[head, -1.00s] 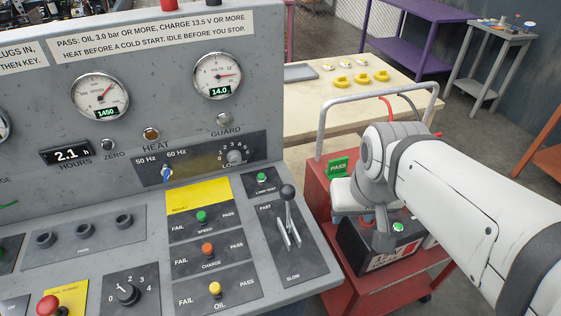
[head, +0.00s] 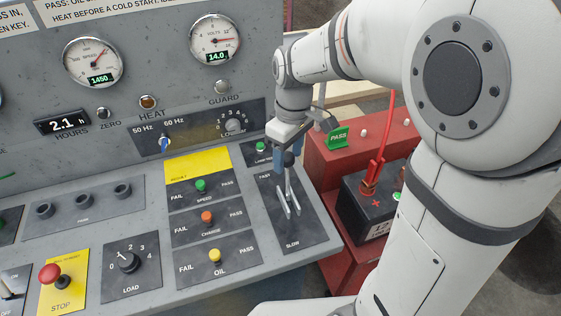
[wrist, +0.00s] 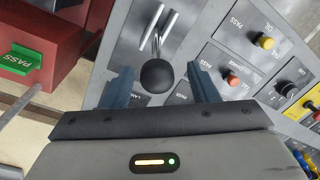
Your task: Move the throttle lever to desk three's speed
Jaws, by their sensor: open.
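The throttle lever stands on a dark plate marked SLOW at its near end; its thin rod and two pale slots (head: 288,198) show in the head view. Its round black knob (wrist: 157,76) lies between the two blue fingers of my gripper (wrist: 161,84) in the wrist view, with gaps on both sides. My gripper (head: 285,158) is open over the lever in the head view and partly hides the knob and the plate's far end. The engine speed gauge (head: 93,63) reads 1450 on its green display.
The volts gauge (head: 215,39) reads 14.0. Left of the lever are the speed, charge and oil switches, with the oil one (head: 215,256) nearest. A red stop button (head: 50,273) is far left. A red cart with a battery (head: 372,206) stands close on the right.

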